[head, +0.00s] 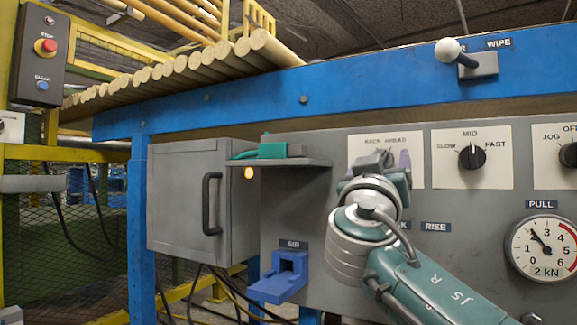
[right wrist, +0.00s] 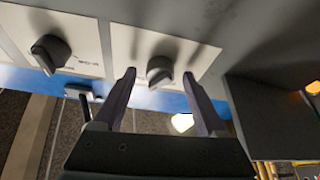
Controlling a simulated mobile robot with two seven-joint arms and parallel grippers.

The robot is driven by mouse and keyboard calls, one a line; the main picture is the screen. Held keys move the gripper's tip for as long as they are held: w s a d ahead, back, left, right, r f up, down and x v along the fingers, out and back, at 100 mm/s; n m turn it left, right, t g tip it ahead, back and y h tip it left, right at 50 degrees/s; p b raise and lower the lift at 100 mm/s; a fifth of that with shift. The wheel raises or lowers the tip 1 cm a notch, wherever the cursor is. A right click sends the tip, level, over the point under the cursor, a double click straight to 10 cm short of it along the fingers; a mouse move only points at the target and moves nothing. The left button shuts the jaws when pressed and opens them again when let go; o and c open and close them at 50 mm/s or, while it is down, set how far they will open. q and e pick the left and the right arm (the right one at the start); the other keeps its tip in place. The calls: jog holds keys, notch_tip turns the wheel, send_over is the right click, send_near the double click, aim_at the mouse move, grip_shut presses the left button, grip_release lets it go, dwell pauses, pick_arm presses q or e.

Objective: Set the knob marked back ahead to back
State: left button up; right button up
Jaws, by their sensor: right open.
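The knob marked back ahead sits on a white plate (head: 414,172) on the grey panel. In the head view my right gripper (head: 388,162) is in front of the plate and covers most of the knob. In the right wrist view the dark round knob (right wrist: 160,71) shows between the two finger tips of my right gripper (right wrist: 159,76). The fingers are open, one on each side of the knob, with gaps visible. I cannot tell how deep they reach around it or which way its pointer stands. My left gripper is not in view.
A slow-mid-fast knob (head: 472,156) is right of the plate, and a jog-off knob (head: 569,154) farther right. A small shelf (head: 290,162) with a green object juts out at left, beside a grey cabinet (head: 190,200). A force gauge (head: 541,248) is lower right.

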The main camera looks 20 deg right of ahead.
grip_shut()
dwell(0.5)
jog(key=shift+n, duration=0.4)
jog(key=n+y+p, duration=0.2)
jog(key=n+p, duration=0.1)
jog(key=n, duration=0.1)
jog(key=n+t+y+p, duration=0.1)
jog(key=n+y+p, duration=0.1)
jog(key=n+p, duration=0.2)
jog(key=r+n+y+p, duration=0.1)
jog(key=n+y+p, duration=0.1)
jog(key=n+p, duration=0.2)
jog(key=shift+s+d+n+t, duration=0.2)
jog(key=shift+n+t, duration=0.2)
jog(key=shift+n, duration=0.2)
jog(key=shift+f+n+y+p, duration=0.2)
jog(key=shift+n+y+p, duration=0.3)
jog(key=shift+n+p, duration=0.5)
